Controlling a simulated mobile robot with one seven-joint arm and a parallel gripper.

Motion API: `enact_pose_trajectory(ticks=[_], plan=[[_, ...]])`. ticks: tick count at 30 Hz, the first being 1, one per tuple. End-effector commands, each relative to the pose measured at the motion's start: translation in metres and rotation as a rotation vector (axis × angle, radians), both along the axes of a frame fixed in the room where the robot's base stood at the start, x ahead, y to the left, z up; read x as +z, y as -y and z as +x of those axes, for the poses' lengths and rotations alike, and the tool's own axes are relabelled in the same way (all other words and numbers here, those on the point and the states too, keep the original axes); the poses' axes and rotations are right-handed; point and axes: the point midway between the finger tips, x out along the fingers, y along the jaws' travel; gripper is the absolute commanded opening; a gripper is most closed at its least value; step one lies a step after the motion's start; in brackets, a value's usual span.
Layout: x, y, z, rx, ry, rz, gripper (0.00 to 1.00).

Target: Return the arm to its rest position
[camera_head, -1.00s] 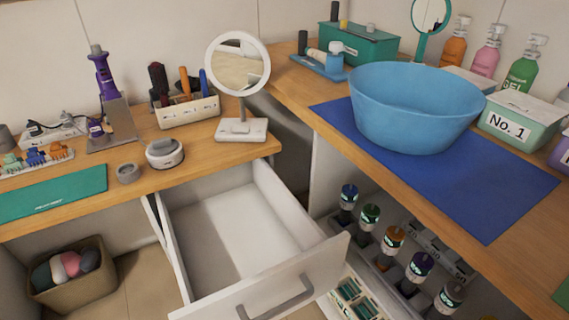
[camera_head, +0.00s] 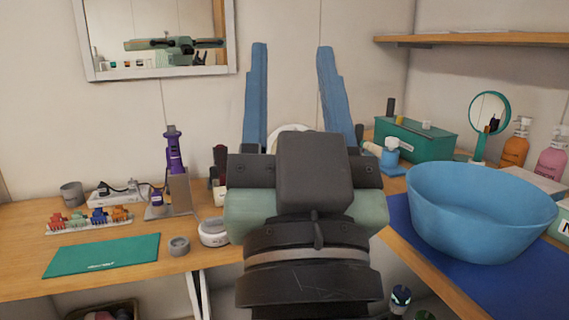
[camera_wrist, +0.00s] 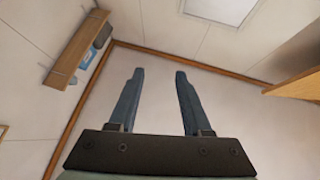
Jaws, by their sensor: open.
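My gripper (camera_head: 291,95) is raised in the middle of the head view, with its two blue fingers pointing up and spread apart. Nothing is between them. In the wrist view the gripper (camera_wrist: 158,95) is also open and empty, with wall and ceiling behind it. My wrist and gripper body hide most of the round mirror, part of the brush holder and the area below them.
A blue basin (camera_head: 480,215) stands on a blue mat (camera_head: 398,210) at right. A shelf (camera_head: 480,39) juts out upper right.

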Motion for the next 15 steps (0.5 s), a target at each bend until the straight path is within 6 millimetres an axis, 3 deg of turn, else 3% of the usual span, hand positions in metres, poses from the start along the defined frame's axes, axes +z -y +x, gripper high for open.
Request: enact_pose_trajectory(ticks=[1, 3, 5, 15], plan=[[0.028, -0.006, -0.02, -0.032, 0.084, -0.021, 0.49], [0.06, -0.01, -0.048, -0.085, 0.19, -0.045, 0.49], [0.083, -0.007, -0.04, -0.082, 0.161, -0.042, 0.49], [0.182, -0.007, -0.038, -0.079, 0.153, -0.041, 0.49]])
